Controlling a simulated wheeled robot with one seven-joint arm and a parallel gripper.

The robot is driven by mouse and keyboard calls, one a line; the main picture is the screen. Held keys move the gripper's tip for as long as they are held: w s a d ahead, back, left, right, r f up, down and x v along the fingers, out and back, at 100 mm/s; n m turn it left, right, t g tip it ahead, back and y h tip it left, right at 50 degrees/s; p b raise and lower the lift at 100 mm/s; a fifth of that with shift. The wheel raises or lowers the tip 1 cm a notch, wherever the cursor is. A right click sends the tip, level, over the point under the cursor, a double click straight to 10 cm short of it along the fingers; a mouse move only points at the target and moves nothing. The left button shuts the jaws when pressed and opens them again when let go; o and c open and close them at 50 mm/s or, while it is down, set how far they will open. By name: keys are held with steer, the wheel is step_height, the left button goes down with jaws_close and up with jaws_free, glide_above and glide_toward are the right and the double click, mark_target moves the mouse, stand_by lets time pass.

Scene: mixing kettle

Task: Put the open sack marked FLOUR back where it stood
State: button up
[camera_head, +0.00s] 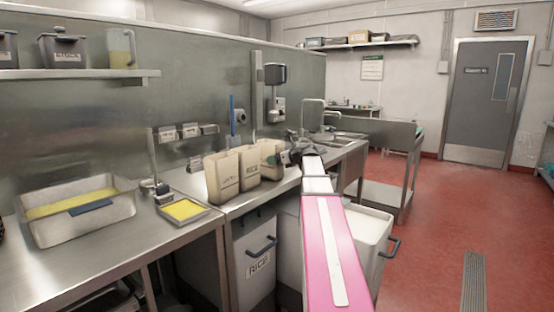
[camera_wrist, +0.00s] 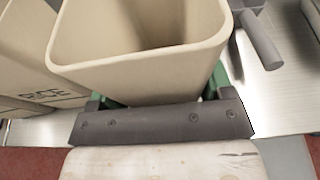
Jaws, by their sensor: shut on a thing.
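A beige open-topped sack (camera_head: 268,155) is in my gripper (camera_head: 286,157), at the right end of a row of sacks on the steel counter. In the wrist view the held sack (camera_wrist: 140,70) fills the upper middle, with the green fingers of my gripper (camera_wrist: 158,98) on its two sides. Its front marking is not visible, and no contents show inside. The sack marked RICE (camera_head: 249,168) stands just left of it; it also shows in the wrist view (camera_wrist: 38,88). Whether the held sack's base touches the counter is hidden.
Another beige sack (camera_head: 222,180) with an unclear marking stands left of the RICE sack. A yellow-filled tray (camera_head: 184,209) and a large tub (camera_head: 85,226) are further left on the counter (camera_head: 130,247). A sink (camera_head: 343,136) lies beyond my gripper. A bin marked RICE (camera_head: 256,262) is below.

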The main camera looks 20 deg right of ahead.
steer(key=shift+f, duration=0.15)
steer(key=o, duration=1.4)
steer(key=v, duration=0.8)
stand_by(0.3)
stand_by(0.4)
